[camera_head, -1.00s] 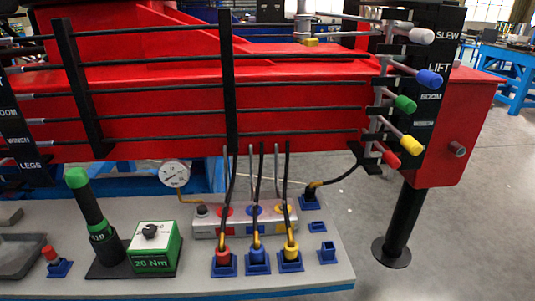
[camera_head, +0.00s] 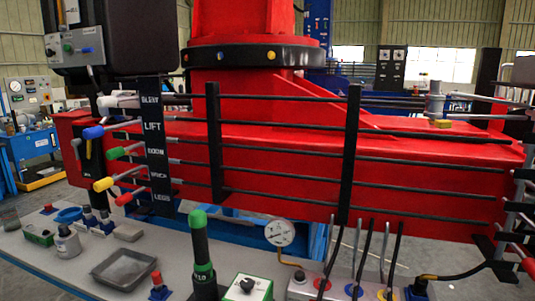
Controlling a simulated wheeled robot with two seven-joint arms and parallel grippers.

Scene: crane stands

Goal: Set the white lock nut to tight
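The white-knobbed lever (camera_head: 118,101) is the top one in the left lever bank, beside the black label plate (camera_head: 153,145). Its linkage rod (camera_head: 285,98) runs right across the red crane beam. A green-topped tool with a black shaft (camera_head: 200,245) stands upright at the bottom centre, beside a green box with a dial (camera_head: 247,287). Neither gripper is in view.
Blue (camera_head: 93,132), green (camera_head: 117,153), yellow (camera_head: 103,184) and red (camera_head: 123,199) levers sit below the white one. Black uprights (camera_head: 214,140) cross the rods. The grey bench (camera_head: 60,272) holds a shallow tray (camera_head: 123,269), a gauge (camera_head: 280,233) and hoses (camera_head: 362,265).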

